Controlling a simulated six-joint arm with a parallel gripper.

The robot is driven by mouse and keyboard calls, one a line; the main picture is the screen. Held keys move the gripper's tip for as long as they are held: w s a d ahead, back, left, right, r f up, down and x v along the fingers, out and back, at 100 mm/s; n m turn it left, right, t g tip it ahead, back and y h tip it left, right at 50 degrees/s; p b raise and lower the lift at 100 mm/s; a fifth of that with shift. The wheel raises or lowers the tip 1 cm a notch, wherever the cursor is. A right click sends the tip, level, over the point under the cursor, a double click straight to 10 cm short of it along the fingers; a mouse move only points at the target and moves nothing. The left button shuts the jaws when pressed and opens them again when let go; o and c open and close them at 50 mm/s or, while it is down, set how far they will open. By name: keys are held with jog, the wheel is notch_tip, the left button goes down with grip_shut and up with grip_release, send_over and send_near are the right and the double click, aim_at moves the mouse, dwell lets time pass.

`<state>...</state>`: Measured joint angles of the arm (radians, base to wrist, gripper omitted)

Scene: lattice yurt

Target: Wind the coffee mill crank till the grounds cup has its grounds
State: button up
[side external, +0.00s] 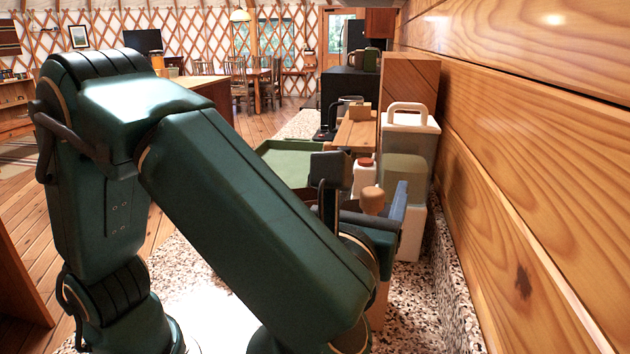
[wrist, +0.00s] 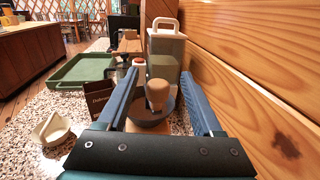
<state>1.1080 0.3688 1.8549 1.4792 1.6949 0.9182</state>
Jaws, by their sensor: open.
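The coffee mill shows in the wrist view as a dark round bowl (wrist: 150,116) on a light wooden body, mostly hidden behind my gripper. Its crank's wooden knob (wrist: 157,92) stands upright; it also shows in the side view (side external: 372,201). My gripper (wrist: 160,74) is open, with one blue finger on each side of the knob and gaps to both. It holds nothing. The crank arm is largely hidden.
A dark brown packet (wrist: 98,104) stands just left of the mill. A red-capped bottle (side external: 364,176) and a white handled canister (side external: 410,125) stand behind. A green tray (wrist: 78,78) lies back left. A wooden wall (wrist: 255,75) closes the right side.

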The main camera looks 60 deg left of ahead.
jog(key=shift+w+a+f, duration=0.1)
jog(key=shift+f, duration=0.7)
jog(key=shift+x, duration=2.45)
grip_shut()
